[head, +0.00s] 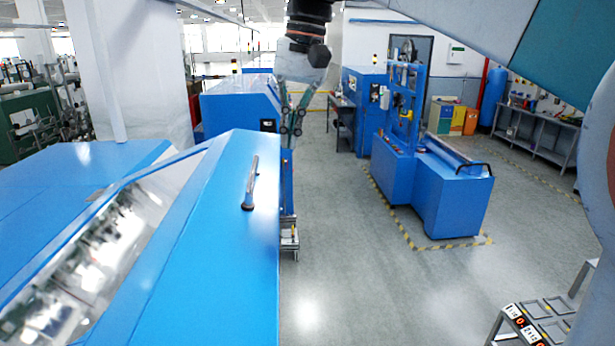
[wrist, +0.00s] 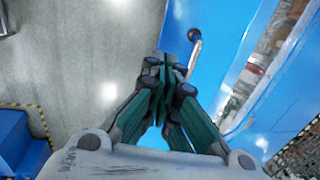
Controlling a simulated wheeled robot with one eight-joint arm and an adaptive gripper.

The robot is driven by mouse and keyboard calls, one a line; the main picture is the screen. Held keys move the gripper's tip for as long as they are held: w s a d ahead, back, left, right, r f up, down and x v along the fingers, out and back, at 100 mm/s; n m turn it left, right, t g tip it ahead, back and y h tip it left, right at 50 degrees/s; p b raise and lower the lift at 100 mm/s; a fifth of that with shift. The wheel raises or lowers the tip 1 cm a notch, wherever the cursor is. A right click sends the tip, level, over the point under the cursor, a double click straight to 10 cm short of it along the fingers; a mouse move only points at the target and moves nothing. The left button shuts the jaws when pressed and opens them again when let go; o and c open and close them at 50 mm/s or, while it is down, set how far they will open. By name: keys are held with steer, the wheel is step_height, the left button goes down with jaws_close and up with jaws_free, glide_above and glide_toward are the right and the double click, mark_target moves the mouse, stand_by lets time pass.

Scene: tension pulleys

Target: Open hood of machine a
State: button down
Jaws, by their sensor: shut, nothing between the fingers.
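A large blue machine with a sloped hood (head: 225,220) fills the left foreground of the head view. A metal bar handle (head: 251,183) with dark ends sits on the hood near its right edge. The hood carries a long glossy clear panel. In the wrist view the handle (wrist: 196,50) lies just beyond and to the right of my fingertips. My gripper (head: 288,138) hangs fingers down past the hood's right edge, apart from the handle. In the wrist view its green-and-grey fingers (wrist: 165,72) are closed together and empty. No label on the machine is readable.
Another blue machine (head: 240,105) stands behind. A blue unit with a panel (head: 440,190) stands at right inside yellow-black floor tape. A grey rack (head: 545,320) is at the lower right. The grey floor (head: 345,265) between is clear.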

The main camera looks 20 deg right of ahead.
mark_target(278, 205)
steer(key=f, duration=0.4)
steer(key=a+f+p, duration=0.1)
steer(key=f, duration=0.3)
steer(key=a+f+p, duration=0.1)
steer(key=f, duration=0.2)
steer(key=shift+w+a+f, duration=0.1)
steer(key=shift+w+f, duration=0.05)
steer(key=shift+f, duration=0.25)
step_height(278, 205, down, 18)
steer(key=s+d+t+y+b, duration=0.1)
steer(key=d+y+b, duration=0.1)
steer(key=b, duration=0.9)
steer(key=shift+d+f+y, duration=0.2)
steer(key=shift+d+y, duration=0.2)
steer(key=shift+y, duration=0.2)
steer(key=shift+r, duration=0.15)
